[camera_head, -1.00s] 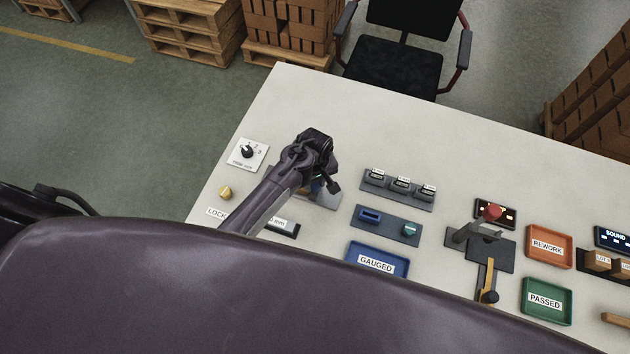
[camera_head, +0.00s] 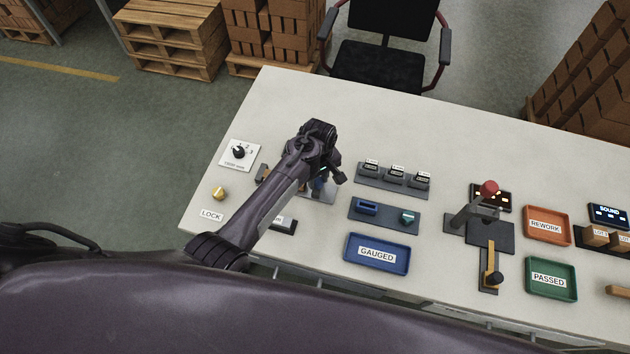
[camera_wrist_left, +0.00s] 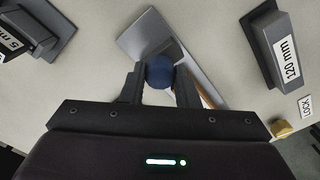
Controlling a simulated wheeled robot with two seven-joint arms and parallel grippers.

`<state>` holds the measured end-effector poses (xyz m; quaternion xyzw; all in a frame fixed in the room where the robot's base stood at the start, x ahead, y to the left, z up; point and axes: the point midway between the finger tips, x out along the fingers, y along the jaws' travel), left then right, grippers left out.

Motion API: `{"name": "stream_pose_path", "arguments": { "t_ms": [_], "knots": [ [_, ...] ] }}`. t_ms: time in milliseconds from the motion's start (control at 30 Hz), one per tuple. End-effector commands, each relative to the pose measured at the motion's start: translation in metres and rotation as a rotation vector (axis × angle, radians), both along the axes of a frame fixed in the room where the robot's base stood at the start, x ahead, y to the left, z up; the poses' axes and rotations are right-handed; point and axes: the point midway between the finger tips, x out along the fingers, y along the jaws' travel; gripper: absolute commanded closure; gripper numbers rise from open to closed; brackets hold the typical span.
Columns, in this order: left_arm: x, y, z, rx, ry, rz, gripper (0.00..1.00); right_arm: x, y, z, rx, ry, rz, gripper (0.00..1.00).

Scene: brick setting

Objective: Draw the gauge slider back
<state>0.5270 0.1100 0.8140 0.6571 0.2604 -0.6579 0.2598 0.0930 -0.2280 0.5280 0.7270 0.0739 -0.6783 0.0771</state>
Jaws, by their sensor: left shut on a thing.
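The gauge shows in the left wrist view as a grey metal base plate (camera_wrist_left: 143,32) with a blue round knob (camera_wrist_left: 160,70), which I take for the slider's knob. My left gripper (camera_wrist_left: 160,84) is shut on this knob, one finger on each side. An orange strip shows beside the right-hand finger, partly hidden. In the head view my left gripper (camera_head: 324,180) is low over the gauge base (camera_head: 327,191), and the arm hides most of the gauge. My right gripper is not in view.
A 120 mm display block (camera_wrist_left: 273,46) and a yellow LOCK knob (camera_head: 220,193) stand close by. A dial (camera_head: 239,153), a row of small blocks (camera_head: 396,175), a blue GAUGED tray (camera_head: 347,250) and a red-topped lever (camera_head: 488,188) surround the area. The table's far part is clear.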

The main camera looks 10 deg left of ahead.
Motion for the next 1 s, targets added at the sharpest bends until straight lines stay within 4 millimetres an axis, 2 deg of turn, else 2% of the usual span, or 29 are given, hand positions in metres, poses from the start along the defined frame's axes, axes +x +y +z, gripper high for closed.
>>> {"name": "stream_pose_path", "arguments": {
  "t_ms": [33,67,200,567,1000],
  "knots": [
    [-0.001,-0.004,0.000,-0.005,0.002,-0.007,1.00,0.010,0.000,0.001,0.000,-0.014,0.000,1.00],
    [-0.001,-0.004,0.000,-0.005,0.002,-0.007,0.68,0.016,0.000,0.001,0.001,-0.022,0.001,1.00],
    [-0.001,-0.004,0.000,-0.004,0.001,-0.006,0.50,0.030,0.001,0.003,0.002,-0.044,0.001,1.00],
    [0.000,-0.002,0.005,-0.002,-0.002,-0.003,0.50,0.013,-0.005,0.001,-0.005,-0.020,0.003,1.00],
    [0.000,-0.004,0.069,-0.003,-0.001,-0.005,0.50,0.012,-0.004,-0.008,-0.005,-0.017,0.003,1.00]
  ]
}}
